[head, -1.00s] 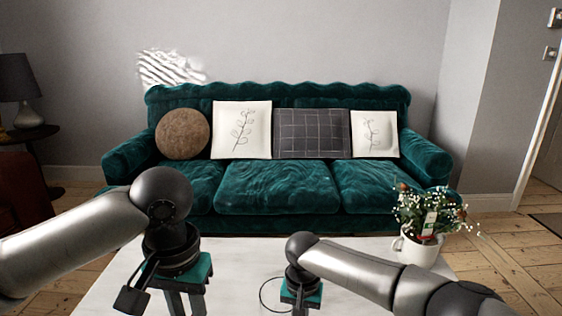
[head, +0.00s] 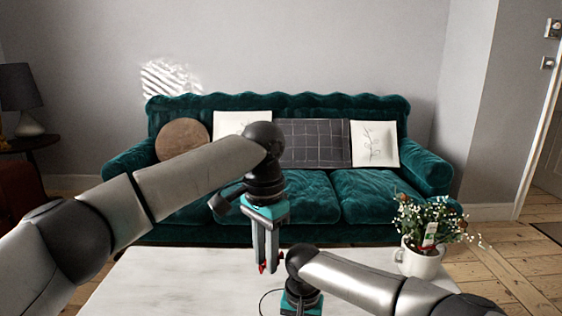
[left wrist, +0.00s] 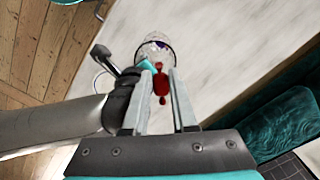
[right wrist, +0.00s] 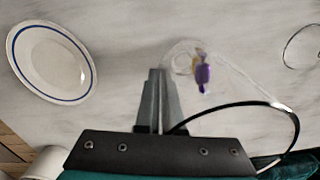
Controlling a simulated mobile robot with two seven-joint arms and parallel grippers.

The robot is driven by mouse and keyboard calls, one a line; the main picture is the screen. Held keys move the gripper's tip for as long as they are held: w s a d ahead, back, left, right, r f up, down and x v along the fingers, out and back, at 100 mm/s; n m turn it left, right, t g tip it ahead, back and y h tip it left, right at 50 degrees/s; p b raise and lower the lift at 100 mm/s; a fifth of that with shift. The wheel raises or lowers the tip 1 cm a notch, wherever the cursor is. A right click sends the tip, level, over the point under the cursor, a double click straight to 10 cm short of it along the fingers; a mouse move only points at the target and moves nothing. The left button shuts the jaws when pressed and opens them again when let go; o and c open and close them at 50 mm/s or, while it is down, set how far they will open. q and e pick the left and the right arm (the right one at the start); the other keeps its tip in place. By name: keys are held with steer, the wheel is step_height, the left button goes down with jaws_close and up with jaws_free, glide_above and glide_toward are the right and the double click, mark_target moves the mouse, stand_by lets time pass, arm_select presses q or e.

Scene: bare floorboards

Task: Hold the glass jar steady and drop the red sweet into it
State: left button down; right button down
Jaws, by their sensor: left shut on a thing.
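The red sweet (left wrist: 161,86) is pinched between the fingers of my left gripper (head: 266,268); its red tips show at the fingertips in the head view. The clear glass jar (right wrist: 235,78) has a dark rim and stands on the table, with a purple and yellow sweet (right wrist: 203,74) inside. My right gripper (right wrist: 157,75) is closed at the jar's edge, the rim running to its fingers. In the left wrist view the jar (left wrist: 153,52) lies just beyond the red sweet.
The pale marble table (head: 160,285) is largely clear. A white plate with a blue rim (right wrist: 52,62) lies near the jar. A white mug with flowers (head: 420,262) stands at the table's right. A green sofa (head: 330,200) is behind.

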arm_select(q)
steer(key=shift+f, duration=2.95)
steer(key=c, duration=0.6)
jaws_free()
steer(key=shift+r, duration=0.1)
step_height(320, 180, up, 12)
steer(key=shift+f, duration=0.1)
